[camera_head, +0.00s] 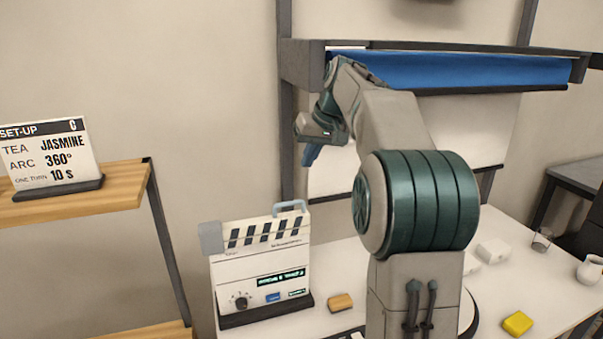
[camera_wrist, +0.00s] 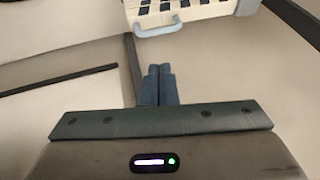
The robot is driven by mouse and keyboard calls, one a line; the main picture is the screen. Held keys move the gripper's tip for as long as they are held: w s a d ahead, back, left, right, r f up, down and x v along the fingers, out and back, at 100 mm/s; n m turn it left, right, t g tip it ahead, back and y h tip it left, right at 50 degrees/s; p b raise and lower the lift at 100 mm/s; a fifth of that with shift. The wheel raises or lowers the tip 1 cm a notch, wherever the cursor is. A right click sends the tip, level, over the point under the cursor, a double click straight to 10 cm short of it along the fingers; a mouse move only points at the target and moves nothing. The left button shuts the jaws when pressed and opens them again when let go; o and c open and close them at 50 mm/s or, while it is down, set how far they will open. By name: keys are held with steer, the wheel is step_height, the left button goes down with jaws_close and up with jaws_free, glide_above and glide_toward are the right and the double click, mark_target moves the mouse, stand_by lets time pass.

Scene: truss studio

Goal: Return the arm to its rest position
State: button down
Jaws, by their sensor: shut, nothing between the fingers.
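My gripper (camera_head: 311,153) is raised in front of the wall, left of my bent arm, with its blue fingers pointing down. In the wrist view the two blue fingers (camera_wrist: 158,84) are together, with nothing between them. The clapper-style box (camera_head: 262,262) with a light blue handle stands on the white table below and to the left of my gripper. Its handle (camera_wrist: 158,28) also shows at the top of the wrist view, beyond the fingertips and apart from them. My arm hides part of the table.
A dark shelf with a blue roll (camera_head: 450,70) is close above and behind my arm. A wooden shelf (camera_head: 80,197) with a sign (camera_head: 50,158) is at left.

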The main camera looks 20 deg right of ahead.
steer(key=s+a+f+h, duration=0.1)
steer(key=s+a+f, duration=0.1)
steer(key=s+a, duration=0.35)
steer(key=s+a+f, duration=0.2)
steer(key=s+f, duration=0.1)
steer(key=s, duration=0.6)
steer(key=s+a+f, duration=0.1)
steer(key=s+f, duration=0.5)
steer(key=s, duration=0.2)
steer(key=s+a+f+h, duration=0.1)
steer(key=s+f, duration=0.5)
steer(key=s, duration=0.3)
steer(key=shift+s+a+f+g, duration=0.2)
steer(key=shift+s+f+g, duration=0.05)
steer(key=shift+f+g, duration=0.15)
steer(key=shift+s, duration=0.1)
